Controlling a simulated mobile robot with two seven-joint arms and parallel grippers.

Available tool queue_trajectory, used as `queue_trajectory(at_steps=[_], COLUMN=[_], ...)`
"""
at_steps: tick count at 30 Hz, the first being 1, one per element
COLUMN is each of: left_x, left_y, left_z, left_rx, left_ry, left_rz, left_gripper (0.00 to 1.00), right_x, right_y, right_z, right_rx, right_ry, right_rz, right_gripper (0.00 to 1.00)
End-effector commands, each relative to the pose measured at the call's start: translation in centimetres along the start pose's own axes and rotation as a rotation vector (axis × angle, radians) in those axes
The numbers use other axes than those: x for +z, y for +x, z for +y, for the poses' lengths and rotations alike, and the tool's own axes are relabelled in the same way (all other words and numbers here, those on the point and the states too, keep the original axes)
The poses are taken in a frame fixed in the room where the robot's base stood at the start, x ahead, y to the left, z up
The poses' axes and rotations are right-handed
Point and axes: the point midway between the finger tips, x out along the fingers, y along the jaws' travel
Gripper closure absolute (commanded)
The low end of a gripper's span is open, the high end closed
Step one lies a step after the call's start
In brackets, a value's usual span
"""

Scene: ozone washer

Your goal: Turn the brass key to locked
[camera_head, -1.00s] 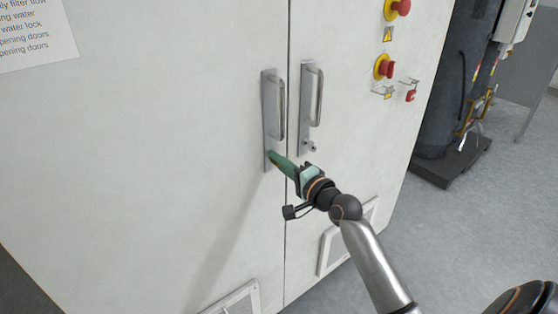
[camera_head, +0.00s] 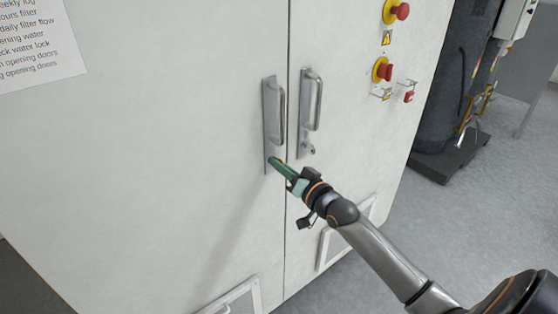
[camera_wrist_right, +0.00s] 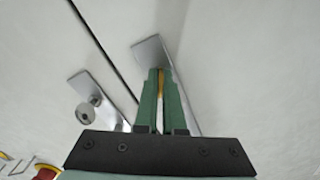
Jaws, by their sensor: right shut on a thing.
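The brass key (camera_wrist_right: 160,86) shows as a thin yellow strip between the green fingers in the right wrist view. Most of it is hidden by the fingers. My right gripper (camera_head: 277,163) is shut on it at the lower end of the left door's metal handle plate (camera_head: 267,110). The fingers also show in the right wrist view (camera_wrist_right: 160,78), in front of that plate (camera_wrist_right: 148,53). The lock itself is hidden, so I cannot tell the key's angle. My left gripper is not in view.
The right door's handle plate (camera_head: 303,130) has a round lock cylinder (camera_head: 308,149) close beside my gripper. Red emergency buttons (camera_head: 383,71) stick out at the upper right. A vent (camera_head: 332,247) is low on the right door. Open floor lies to the right.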

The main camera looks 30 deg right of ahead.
Motion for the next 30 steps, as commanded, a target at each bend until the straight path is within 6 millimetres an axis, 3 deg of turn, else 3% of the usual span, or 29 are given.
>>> queue_trajectory(at_steps=[15, 30], left_x=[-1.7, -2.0], left_y=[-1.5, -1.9], left_z=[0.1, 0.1], left_rx=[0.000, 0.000], left_ry=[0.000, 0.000], left_rz=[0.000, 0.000], left_gripper=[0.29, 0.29], right_x=[-0.1, 0.0], right_y=[0.0, 0.0], right_z=[0.0, 0.0], right_rx=[0.001, 0.000], right_ry=[-0.408, -0.533], right_rz=[-0.001, 0.000], right_gripper=[1.00, 1.00])
